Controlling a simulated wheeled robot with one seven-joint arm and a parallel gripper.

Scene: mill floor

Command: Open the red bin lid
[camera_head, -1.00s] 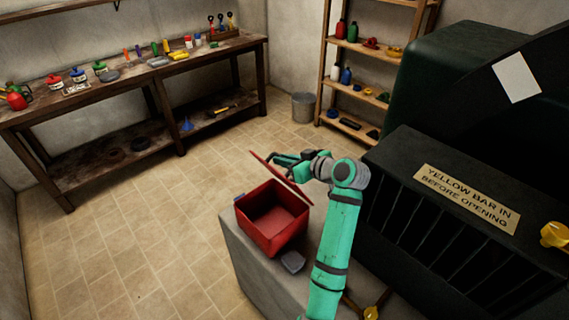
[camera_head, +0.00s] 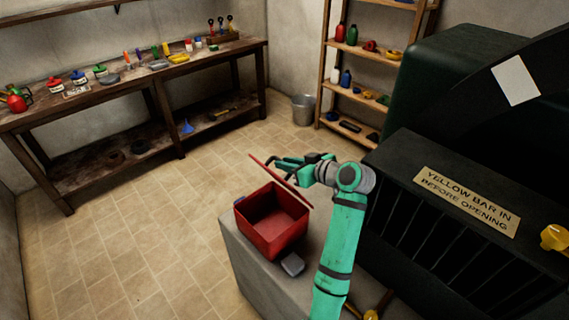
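The red bin (camera_head: 272,232) stands on a grey block at the centre, and its inside shows empty. Its red lid (camera_head: 280,180) is swung up and stands tilted at the bin's back right side. My gripper (camera_head: 280,162) is behind the raised lid, at its upper part. The lid partly hides the fingers, so I cannot tell whether they touch it or how far apart they are.
The grey block (camera_head: 240,262) carries a small grey object (camera_head: 292,264) beside the bin. A dark machine (camera_head: 440,210) with a "YELLOW BAR IN BEFORE OPENING" sign stands close on the right. A workbench (camera_head: 135,82) is at the back left. The tiled floor between is clear.

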